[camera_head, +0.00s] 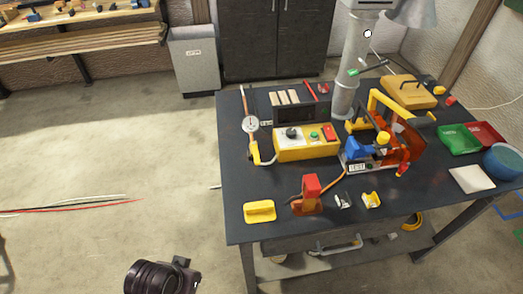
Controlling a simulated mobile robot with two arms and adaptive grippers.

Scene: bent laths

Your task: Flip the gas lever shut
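A yellow lever (255,153) stands near the left edge of the dark workbench (240,205), below a round white gauge (251,124) on an orange-brown pipe or hose. The lever looks roughly in line with the pipe, slanting slightly. I take it for the gas lever, but it is small and I cannot tell its exact setting. A dark rounded part, likely of my own arm, shows at the bottom left, well apart from the bench. No fingertips of either gripper are visible.
A yellow control box (307,143) stands right of the lever. A red-orange bending machine (395,140), a vertical metal duct (351,70), a red upright block (311,190) and a yellow block (260,211) also occupy the bench. The floor left of the bench is mostly clear.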

